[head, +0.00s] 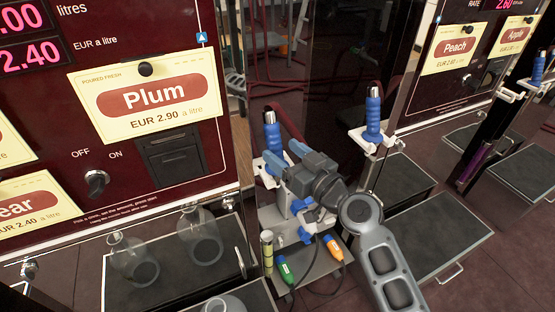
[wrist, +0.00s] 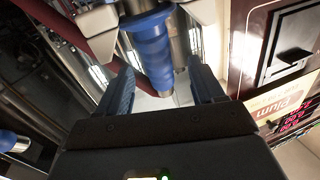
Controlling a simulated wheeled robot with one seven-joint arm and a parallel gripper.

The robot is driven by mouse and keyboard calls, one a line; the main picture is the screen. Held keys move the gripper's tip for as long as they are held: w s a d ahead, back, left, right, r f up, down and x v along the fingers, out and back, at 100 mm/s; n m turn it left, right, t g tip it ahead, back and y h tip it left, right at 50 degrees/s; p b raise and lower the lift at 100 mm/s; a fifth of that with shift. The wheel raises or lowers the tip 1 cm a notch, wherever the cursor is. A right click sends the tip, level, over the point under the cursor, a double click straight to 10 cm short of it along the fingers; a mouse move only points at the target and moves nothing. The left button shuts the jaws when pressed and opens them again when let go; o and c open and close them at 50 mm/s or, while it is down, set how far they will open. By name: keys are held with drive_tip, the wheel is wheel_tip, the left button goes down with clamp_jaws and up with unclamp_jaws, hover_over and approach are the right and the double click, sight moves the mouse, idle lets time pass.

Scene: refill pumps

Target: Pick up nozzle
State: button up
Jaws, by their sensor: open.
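A nozzle with a blue grip and metal top (head: 272,132) stands upright in a white holder on the pump's side, just beyond my gripper (head: 285,158). In the wrist view the blue grip (wrist: 150,48) lies ahead of my open gripper (wrist: 163,82), roughly centred between the two blue-padded fingers. I cannot tell whether they touch it. The nozzle's lower part is hidden behind the gripper in the head view. A second blue nozzle (head: 373,115) sits in a white holder farther right.
The dark red pump with the Plum sign (head: 150,97) stands at left. Glass jugs (head: 203,235) stand on a tray (head: 150,290) below it. Green (head: 286,270) and orange (head: 334,249) markers lie below my gripper. Empty dark trays (head: 435,225) are at right.

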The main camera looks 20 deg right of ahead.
sight(279, 147)
drive_tip(key=p+x, duration=0.1)
drive_tip(key=x, duration=0.3)
drive_tip(key=shift+w+d, duration=0.1)
drive_tip(key=shift+w, duration=0.2)
